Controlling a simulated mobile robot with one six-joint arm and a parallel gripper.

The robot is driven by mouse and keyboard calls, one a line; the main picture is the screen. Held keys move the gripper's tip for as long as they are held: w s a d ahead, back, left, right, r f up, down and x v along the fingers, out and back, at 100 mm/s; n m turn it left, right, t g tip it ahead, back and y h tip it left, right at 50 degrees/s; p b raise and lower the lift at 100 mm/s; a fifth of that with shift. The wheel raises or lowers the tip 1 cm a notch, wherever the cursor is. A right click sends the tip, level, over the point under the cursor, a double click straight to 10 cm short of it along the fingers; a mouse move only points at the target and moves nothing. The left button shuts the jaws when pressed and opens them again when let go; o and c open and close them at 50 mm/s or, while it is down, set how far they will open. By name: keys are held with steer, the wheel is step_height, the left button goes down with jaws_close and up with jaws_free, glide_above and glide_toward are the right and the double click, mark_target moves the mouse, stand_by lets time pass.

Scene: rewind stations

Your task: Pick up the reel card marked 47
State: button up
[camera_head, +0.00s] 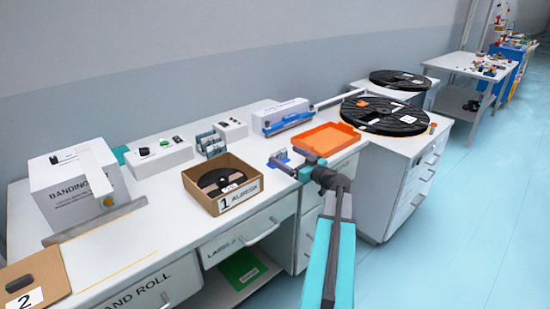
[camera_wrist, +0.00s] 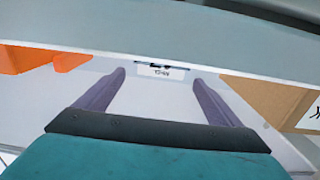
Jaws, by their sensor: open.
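A small white card (camera_wrist: 160,72) with dark print shows in the wrist view, just ahead of and between my fingertips. Its upper part is cut off by a grey band, and I cannot read its number for sure. In the head view a small blue item (camera_head: 281,157) lies on the bench by my gripper (camera_head: 286,166), where the card seems to be.
An orange tray (camera_head: 326,138) lies right of my gripper. A cardboard box (camera_head: 235,207) marked 1 with a black reel stands left. A white device with a blue front (camera_head: 281,116) stands behind. Large black reels (camera_head: 384,115) lie on cabinets at right. The floor is clear.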

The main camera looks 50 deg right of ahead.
mark_target(279, 152)
steer(key=shift+w, duration=0.2)
steer(key=shift+w+d+p, duration=0.1)
steer(key=shift+w+p, duration=0.75)
steer(key=shift+w, duration=1.65)
steer(key=c, duration=1.1)
